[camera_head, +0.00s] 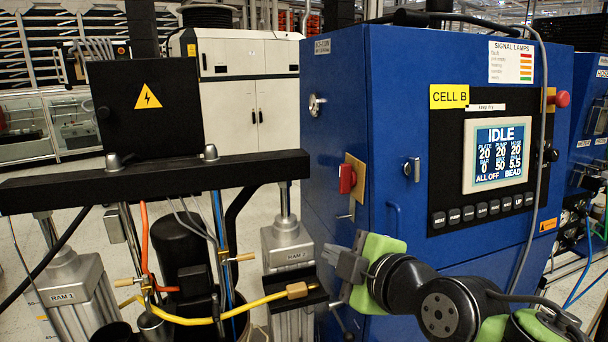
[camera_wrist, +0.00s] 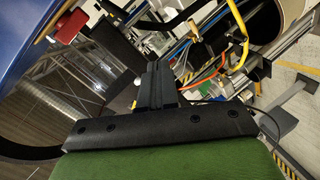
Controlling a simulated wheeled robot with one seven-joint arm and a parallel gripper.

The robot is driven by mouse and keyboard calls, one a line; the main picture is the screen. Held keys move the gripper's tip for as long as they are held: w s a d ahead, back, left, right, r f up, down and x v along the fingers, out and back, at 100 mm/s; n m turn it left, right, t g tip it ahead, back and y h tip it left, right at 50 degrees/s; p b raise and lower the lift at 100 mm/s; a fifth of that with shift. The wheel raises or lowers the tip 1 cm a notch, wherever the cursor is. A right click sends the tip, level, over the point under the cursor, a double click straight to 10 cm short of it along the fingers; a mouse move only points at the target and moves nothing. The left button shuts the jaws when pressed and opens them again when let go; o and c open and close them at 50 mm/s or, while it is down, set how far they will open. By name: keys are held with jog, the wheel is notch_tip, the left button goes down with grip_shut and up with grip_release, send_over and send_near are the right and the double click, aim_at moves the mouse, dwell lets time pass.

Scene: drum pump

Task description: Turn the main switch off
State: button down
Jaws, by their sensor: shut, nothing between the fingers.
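The main switch, a red handle (camera_head: 347,179) on a yellow plate, sits on the left side wall of the blue cabinet (camera_head: 335,110). Its handle looks roughly upright, seen at a steep angle. In the wrist view the red handle (camera_wrist: 68,26) shows at the upper left, beside the blue wall. My gripper (camera_head: 340,262) is below the switch and apart from it, in front of the cabinet's lower front corner. Its grey fingers are together and empty. They also show together in the wrist view (camera_wrist: 155,82), with the switch off to their left.
A display (camera_head: 498,155) reading IDLE and a row of buttons are on the cabinet's front. A red round button (camera_head: 562,99) is at its right. A black beam (camera_head: 150,180), two ram cylinders and a yellow hose (camera_head: 230,313) stand to the left.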

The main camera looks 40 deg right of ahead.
aim_at(346, 172)
jog(key=s+d+r+n+t+h, duration=0.2)
jog(key=s+d+r+n+h, duration=0.1)
jog(key=d+r, duration=0.4)
jog(key=shift+s+d+t+h, duration=0.2)
jog(key=shift+s+t+h, duration=0.2)
jog(key=shift+s, duration=0.4)
jog(key=shift+w+r+p, duration=0.1)
jog(key=shift+p, duration=0.2)
jog(key=p+x, duration=0.2)
jog(key=x, duration=1.2)
jog(key=shift+r+g+p, duration=0.25)
jog(key=shift+g+p, duration=0.25)
jog(key=shift+p, duration=0.3)
jog(key=shift+g, duration=0.3)
